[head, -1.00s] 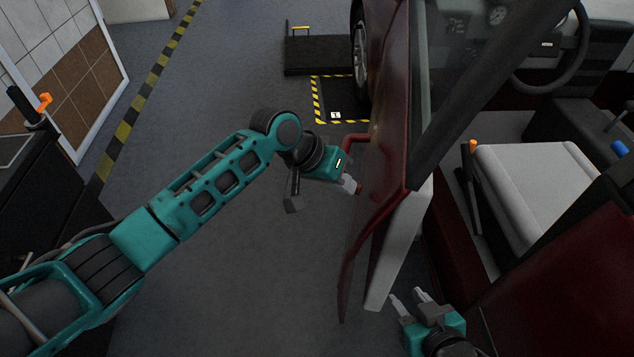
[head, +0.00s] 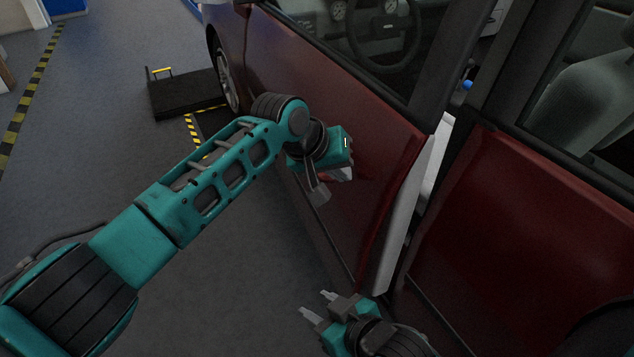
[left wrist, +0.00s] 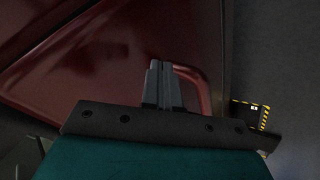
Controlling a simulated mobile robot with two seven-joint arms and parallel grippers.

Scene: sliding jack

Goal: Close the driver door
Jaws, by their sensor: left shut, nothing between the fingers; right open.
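The dark red driver door (head: 290,95) stands slightly ajar in the head view. Its pale inner edge (head: 405,215) shows beside a narrow gap to the car's rear side (head: 530,220). My left gripper (head: 345,174) is shut and empty at the door's outer face. In the left wrist view its fingers (left wrist: 162,84) lie together in front of the red door panel (left wrist: 100,70); I cannot tell whether they touch it. My right gripper (head: 318,304) is open and empty, low in front of the door's rear edge.
A black platform (head: 185,93) with a yellow handle lies on the floor near the front wheel (head: 226,80). Yellow-black tape marks the grey floor (head: 100,140), which is open to the left of the car. The steering wheel (head: 385,35) shows through the door window.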

